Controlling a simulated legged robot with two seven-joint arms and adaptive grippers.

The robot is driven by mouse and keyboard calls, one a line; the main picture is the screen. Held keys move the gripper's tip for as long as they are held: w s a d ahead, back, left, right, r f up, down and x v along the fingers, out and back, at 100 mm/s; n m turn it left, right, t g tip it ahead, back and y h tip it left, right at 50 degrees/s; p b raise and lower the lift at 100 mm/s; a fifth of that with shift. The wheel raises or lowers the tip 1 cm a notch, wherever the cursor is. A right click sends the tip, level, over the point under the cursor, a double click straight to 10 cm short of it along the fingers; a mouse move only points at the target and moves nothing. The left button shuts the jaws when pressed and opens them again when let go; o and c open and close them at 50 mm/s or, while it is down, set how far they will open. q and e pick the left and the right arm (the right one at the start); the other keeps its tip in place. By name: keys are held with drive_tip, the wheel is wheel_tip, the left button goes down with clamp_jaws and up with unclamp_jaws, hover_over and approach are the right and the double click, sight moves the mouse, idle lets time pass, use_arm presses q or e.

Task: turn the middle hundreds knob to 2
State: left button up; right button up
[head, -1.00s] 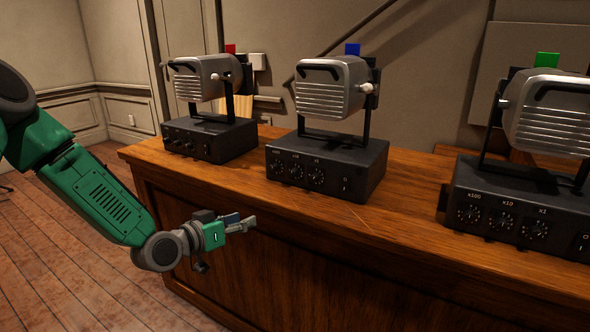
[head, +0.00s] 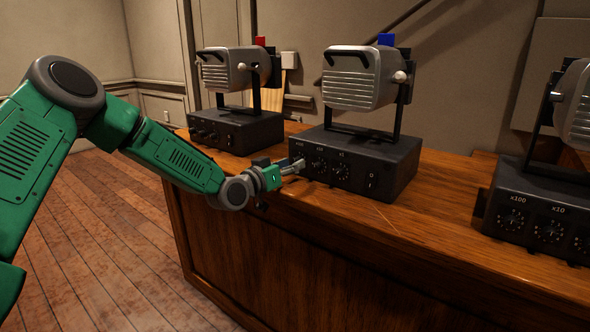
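The middle device has a dark control box (head: 398,170) with a grey ribbed lamp head and a blue tag (head: 386,40) above it. Its front carries a row of knobs and a switch (head: 371,182). The x10 knob (head: 319,164) and the x1 knob (head: 341,171) show. The hundreds knob, at the left end of the row, is hidden behind my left gripper (head: 294,166). The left fingertips are at or just in front of that knob; I cannot tell contact, their gap, or the knob's setting. My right gripper is not in view.
All devices stand on a wooden desk (head: 420,225). A similar red-tagged device (head: 238,132) stands to the left, another (head: 530,215) to the right, partly cut off. The desk top between the middle and right boxes is clear.

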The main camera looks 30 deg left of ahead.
use_arm(q)
drive_tip(key=shift+w+f, duration=0.1)
drive_tip(key=shift+w, duration=0.65)
drive_tip(key=shift+w+a, duration=0.1)
drive_tip(key=shift+a, duration=0.05)
clamp_jaws()
